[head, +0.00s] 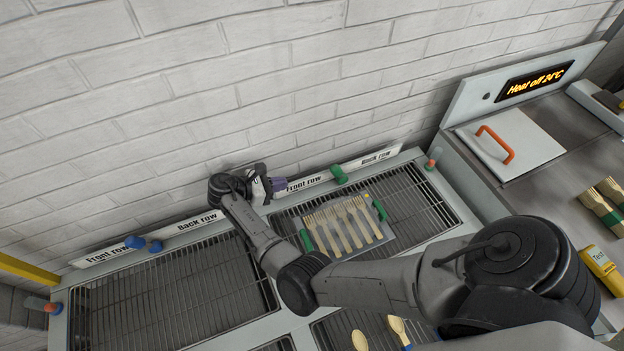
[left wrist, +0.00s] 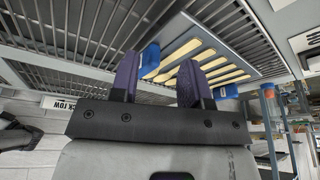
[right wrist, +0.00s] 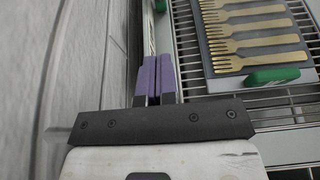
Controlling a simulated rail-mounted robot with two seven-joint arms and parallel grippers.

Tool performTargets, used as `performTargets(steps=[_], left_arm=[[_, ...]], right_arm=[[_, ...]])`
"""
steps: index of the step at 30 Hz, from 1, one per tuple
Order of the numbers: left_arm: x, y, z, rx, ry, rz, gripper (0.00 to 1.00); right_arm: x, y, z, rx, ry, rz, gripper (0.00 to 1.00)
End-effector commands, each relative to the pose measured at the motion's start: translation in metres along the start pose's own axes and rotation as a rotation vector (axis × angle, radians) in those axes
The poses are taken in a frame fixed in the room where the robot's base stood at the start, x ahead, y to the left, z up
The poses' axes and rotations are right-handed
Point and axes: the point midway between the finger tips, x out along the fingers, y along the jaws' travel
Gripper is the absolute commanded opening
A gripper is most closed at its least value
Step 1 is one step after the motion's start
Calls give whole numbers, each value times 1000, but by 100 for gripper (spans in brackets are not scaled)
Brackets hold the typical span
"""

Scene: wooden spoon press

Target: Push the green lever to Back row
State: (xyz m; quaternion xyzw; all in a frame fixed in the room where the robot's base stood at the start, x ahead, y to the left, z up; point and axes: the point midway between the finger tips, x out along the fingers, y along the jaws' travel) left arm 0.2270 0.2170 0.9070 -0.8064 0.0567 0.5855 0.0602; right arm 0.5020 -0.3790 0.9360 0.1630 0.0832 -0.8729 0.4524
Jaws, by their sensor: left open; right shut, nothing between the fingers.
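The green lever (head: 339,174) stands on the rear edge of the right-hand rack, between the Front row label (head: 305,184) and the Back row label (head: 377,157). My right gripper (head: 280,184) is shut and empty beside the Front row label, left of the lever and apart from it. Its purple fingers also show pressed together in the right wrist view (right wrist: 155,76). My left gripper (left wrist: 157,66) shows only in the left wrist view; it is open, its fingers below a tray of wooden pieces with blue handles.
A grey tray (head: 385,243) with wooden forks and green handles lies on the right rack. A blue lever (head: 143,243) stands on the left rack's rear edge. The brick wall (head: 260,90) runs close behind. An orange-handled lid (head: 510,143) is at right.

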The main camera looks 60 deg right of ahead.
Motion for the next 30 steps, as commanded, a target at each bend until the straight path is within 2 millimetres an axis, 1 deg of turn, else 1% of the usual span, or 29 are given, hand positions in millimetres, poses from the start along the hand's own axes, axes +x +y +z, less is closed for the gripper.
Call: performTargets(steps=[10,14,17,20,27,30], left_arm=[[0,0,1,1,-2,1,43],[0,0,1,3,-2,-1,43],[0,-1,1,6,-2,-3,43],[0,-2,1,9,-3,-6,43],[0,-3,1,11,-3,-7,43],[0,-3,2,10,-3,-7,43]], right_arm=[[0,0,0,-3,-2,0,0],[6,0,0,-3,-2,-1,0],[17,0,0,-3,-2,-2,0],[34,0,0,-3,-3,-2,0],[80,0,0,-1,-3,-2,0],[96,0,0,-2,-3,-1,0]])
